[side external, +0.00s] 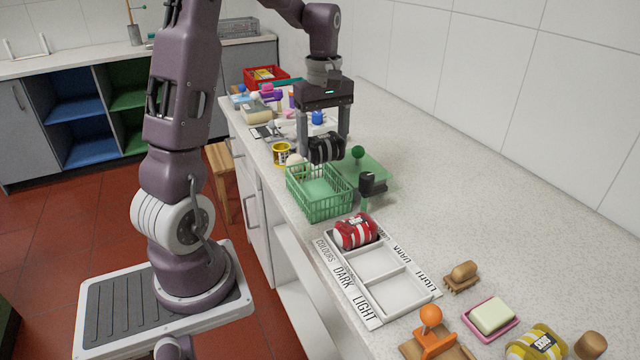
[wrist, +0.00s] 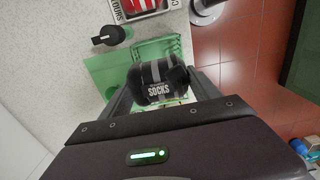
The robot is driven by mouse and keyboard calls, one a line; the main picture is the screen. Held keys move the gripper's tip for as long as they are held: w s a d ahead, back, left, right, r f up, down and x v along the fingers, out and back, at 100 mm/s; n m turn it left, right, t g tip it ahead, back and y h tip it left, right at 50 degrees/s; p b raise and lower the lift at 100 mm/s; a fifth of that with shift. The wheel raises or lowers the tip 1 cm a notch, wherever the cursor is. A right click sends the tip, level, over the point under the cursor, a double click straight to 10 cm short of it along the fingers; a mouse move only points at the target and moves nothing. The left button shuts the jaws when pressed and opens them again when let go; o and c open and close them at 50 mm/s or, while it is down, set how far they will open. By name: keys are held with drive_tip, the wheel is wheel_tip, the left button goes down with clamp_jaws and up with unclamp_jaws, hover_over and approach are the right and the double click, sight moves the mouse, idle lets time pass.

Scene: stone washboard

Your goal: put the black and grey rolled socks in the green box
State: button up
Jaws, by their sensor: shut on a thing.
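The black and grey rolled socks (side external: 326,149) are held between the two fingers of my gripper (side external: 324,150). My gripper is shut on them, above the far side of the green box (side external: 319,192). The box is a green open basket with slatted walls on the counter. In the wrist view the socks (wrist: 157,82) sit between the fingertips, with the label "SOCKS" showing, and cover part of the green box (wrist: 160,48). The bare part of the box floor that shows looks empty.
A green board (side external: 375,172) with a black-handled item (side external: 371,185) lies right of the box. A sorting tray (side external: 378,262) with red rolled socks (side external: 356,231) is in front. A yellow tin (side external: 282,154) stands behind the box.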

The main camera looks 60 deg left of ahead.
wheel_tip(320, 180, down, 7)
drive_tip(key=shift+r, duration=0.2)
drive_tip(key=shift+f, duration=0.1)
drive_tip(key=shift+f, duration=0.5)
drive_tip(key=o, duration=1.4)
drive_tip(key=shift+c, duration=0.2)
drive_tip(key=shift+r, duration=0.1)
